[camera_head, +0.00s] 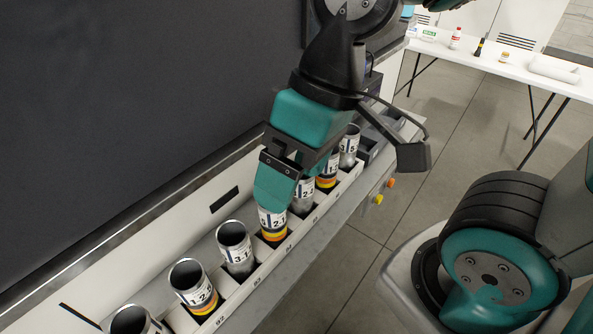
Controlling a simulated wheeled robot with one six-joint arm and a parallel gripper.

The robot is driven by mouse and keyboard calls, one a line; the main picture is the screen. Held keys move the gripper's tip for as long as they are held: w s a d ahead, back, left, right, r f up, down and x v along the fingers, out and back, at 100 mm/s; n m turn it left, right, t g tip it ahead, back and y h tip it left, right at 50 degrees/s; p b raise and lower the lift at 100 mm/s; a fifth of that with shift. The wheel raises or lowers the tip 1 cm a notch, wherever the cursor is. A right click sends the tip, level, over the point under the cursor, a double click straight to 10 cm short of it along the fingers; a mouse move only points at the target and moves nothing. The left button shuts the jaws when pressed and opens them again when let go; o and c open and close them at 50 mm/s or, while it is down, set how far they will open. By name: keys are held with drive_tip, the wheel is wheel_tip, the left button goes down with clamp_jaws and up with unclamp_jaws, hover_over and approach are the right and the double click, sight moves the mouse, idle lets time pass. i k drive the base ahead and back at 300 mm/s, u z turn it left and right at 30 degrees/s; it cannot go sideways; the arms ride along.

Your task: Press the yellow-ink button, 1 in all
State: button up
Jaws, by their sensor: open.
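A small yellow button (378,199) sticks out from the front face of the long grey bench, right of the row of cans. An orange button (391,183) is just beyond it. My gripper (272,197) points down over a can (273,224) with yellow, orange and dark bands, left of the buttons and apart from them. Its teal fingers hide the can's top. I cannot tell whether they touch the can.
Several metal cans stand in slots of a white rack along the bench, among them a nearer can (236,247) and a banded one (192,285). A dark panel (130,110) rises behind. A white table (490,57) with bottles stands at the back right. Floor is clear between.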

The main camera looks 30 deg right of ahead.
sight(379, 198)
drive_tip(key=z, duration=1.3)
